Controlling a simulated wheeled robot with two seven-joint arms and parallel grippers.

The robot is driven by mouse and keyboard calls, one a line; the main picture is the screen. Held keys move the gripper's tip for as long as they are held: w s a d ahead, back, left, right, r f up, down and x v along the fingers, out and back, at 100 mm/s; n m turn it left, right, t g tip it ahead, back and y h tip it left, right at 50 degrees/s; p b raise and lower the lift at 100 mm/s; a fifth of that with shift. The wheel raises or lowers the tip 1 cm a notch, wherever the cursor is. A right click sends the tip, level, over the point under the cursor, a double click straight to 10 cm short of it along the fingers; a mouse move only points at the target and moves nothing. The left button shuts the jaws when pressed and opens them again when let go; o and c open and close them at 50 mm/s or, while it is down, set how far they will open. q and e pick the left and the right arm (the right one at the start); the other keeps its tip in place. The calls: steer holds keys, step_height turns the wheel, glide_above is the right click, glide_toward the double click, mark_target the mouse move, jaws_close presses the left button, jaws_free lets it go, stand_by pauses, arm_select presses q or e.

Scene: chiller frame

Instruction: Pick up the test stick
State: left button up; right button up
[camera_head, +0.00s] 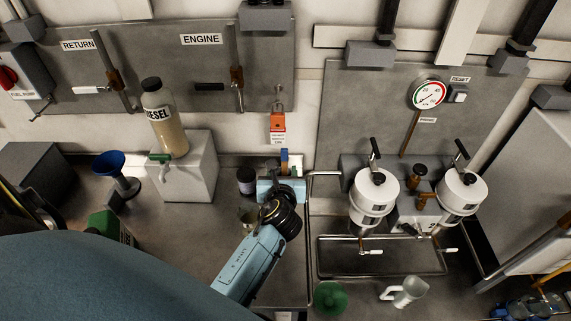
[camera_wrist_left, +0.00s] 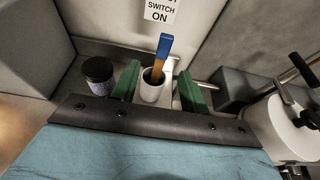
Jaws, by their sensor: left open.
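The test stick (camera_head: 284,157) has a blue top and a brown shaft. In the left wrist view the test stick (camera_wrist_left: 165,46) stands slightly tilted in a small white cup (camera_wrist_left: 152,95); its lower end is hidden inside. My left gripper (camera_head: 281,186) is open at the back of the bench, in front of the stick. In the left wrist view its two green fingers (camera_wrist_left: 158,86) appear on either side of the cup, with the stick between them. I cannot tell whether they touch the cup. My right gripper is not in view.
A dark jar (camera_wrist_left: 98,75) stands just left of the fingers. A white box (camera_head: 190,175) with a diesel bottle (camera_head: 164,118) and a blue funnel (camera_head: 116,170) are further left. White filter housings (camera_head: 374,192) and a metal tray (camera_head: 335,268) are on the right. An orange lock (camera_head: 278,121) hangs behind.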

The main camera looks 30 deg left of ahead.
mark_target(284, 160)
arm_select(q)
steer(key=x, duration=0.4)
steer(key=shift+w+a+f+b, duration=0.2)
steer(key=shift+w+f+b, duration=0.05)
steer(key=shift+w+b, duration=0.1)
steer(key=w+f, duration=0.1)
steer(key=w+a+f+b, duration=0.1)
steer(key=w, duration=0.1)
steer(key=shift+a, duration=0.1)
steer(key=shift+w+a+f, duration=0.1)
steer(key=shift+w+a, duration=0.2)
steer(key=shift+w, duration=0.05)
jaws_close()
